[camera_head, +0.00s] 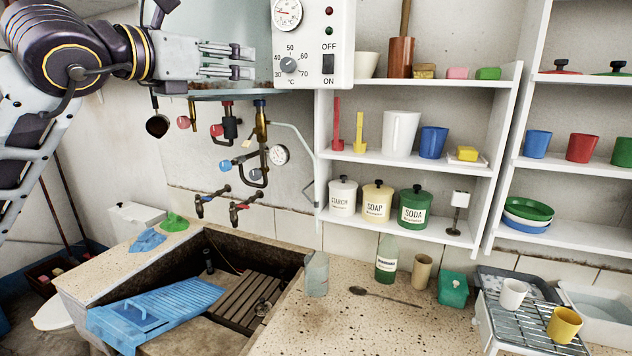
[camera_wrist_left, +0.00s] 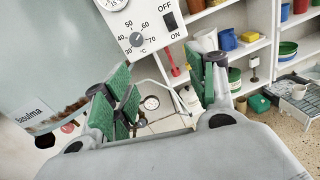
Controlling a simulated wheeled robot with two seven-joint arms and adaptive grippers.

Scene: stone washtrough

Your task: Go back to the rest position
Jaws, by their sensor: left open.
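My left gripper (camera_head: 250,61) is raised at the upper left of the head view, in front of the water heater and apart from it. It is open and empty. In the left wrist view its green-padded fingers (camera_wrist_left: 163,100) stand wide apart, with pipes and a gauge seen between them. My right gripper is not in view.
The control box (camera_head: 313,45) and heater body (camera_head: 232,40) are close beside the left gripper. Shelves (camera_head: 410,160) with jars and cups stand to the right. Below are taps (camera_head: 240,205), a stone trough (camera_head: 275,262) with a blue washboard (camera_head: 155,312), and a drying rack (camera_head: 530,318).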

